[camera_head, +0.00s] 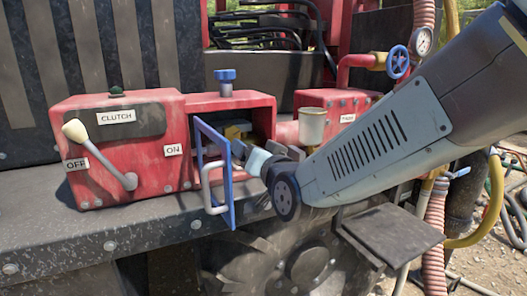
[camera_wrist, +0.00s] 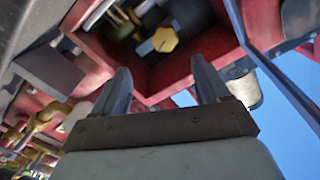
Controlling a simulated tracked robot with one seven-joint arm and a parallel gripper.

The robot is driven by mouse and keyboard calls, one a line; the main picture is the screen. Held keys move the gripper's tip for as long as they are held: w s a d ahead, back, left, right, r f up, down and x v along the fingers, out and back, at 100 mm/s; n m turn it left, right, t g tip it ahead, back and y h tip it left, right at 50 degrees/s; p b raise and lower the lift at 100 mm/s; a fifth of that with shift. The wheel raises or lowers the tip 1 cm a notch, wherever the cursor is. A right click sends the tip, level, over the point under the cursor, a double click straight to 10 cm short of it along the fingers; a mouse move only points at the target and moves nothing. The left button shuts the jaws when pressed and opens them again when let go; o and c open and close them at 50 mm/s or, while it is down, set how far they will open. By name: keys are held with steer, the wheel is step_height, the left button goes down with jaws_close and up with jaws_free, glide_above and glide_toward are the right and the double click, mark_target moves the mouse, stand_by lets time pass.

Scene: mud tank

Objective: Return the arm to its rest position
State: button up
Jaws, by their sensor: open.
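My arm reaches in from the right in the head view. My gripper (camera_head: 246,152) is at the open front of the red box (camera_head: 240,100), beside its swung-open blue door (camera_head: 213,165) with a white handle. In the wrist view my gripper (camera_wrist: 160,82) shows two fingers spread apart with nothing between them. Beyond the fingers, inside the red box, is a yellow hexagonal knob (camera_wrist: 165,40); a yellow part (camera_head: 237,131) also shows there in the head view. The fingertips are partly hidden in the head view.
Left of the box stands a red clutch housing (camera_head: 120,150) with a cream-knobbed lever (camera_head: 98,152). A pale cup (camera_head: 311,126), a blue valve wheel (camera_head: 398,62) and a gauge (camera_head: 421,41) are close to my arm. A dark step plate (camera_head: 392,236) lies below it.

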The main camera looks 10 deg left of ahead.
steer(key=d+f+g+h, duration=0.2)
steer(key=d+g+h, duration=0.3)
steer(key=d, duration=1.2)
steer(key=s+d+f+m+g+h, duration=0.1)
steer(key=s+d+g+h, duration=0.3)
steer(key=s+d, duration=1)
steer(key=shift+d+f+g, duration=0.15)
steer(key=shift+d+g, duration=0.15)
steer(key=shift+d, duration=0.35)
steer(key=shift+s, duration=0.1)
